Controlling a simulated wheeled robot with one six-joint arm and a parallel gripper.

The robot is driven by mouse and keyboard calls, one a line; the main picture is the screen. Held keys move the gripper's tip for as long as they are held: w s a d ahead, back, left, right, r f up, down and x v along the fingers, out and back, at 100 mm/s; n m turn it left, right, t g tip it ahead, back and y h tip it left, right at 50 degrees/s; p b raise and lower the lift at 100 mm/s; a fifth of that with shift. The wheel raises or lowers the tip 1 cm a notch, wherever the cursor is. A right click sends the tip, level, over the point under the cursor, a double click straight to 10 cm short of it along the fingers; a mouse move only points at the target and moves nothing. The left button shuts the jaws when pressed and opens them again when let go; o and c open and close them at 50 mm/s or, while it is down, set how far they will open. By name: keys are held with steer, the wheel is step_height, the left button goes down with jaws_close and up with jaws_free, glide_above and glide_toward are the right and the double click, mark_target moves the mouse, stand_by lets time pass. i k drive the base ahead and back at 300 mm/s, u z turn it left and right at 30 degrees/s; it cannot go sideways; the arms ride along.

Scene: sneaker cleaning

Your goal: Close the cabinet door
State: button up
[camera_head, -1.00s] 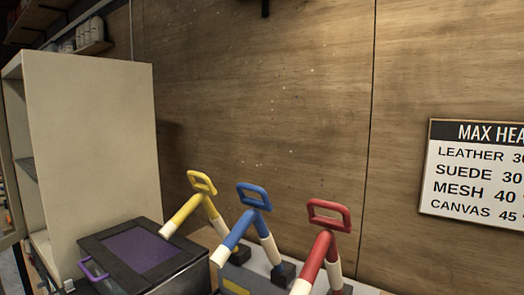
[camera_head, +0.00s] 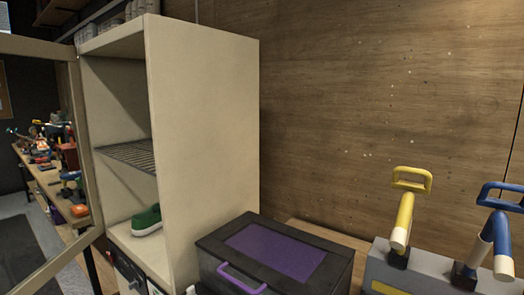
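The cream cabinet (camera_head: 205,130) stands left of centre with its front facing left. Its door (camera_head: 86,150), a cream frame around a clear pane, stands wide open at the far left; its left part is cut off by the picture edge. Inside the cabinet are a wire shelf (camera_head: 128,153) and, on the floor below, a green shoe (camera_head: 147,220) with a white sole. My gripper is not in view.
A black box (camera_head: 327,262) with a purple lid panel and purple handle sits right of the cabinet. A grey block (camera_head: 385,262) with yellow and blue handled levers stands at the right. Through the door pane, a cluttered workbench (camera_head: 38,175) and open floor show.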

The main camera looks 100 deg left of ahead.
mark_target(12, 44)
steer(key=u, duration=0.15)
steer(key=k, duration=2.85)
steer(key=u, duration=3.05)
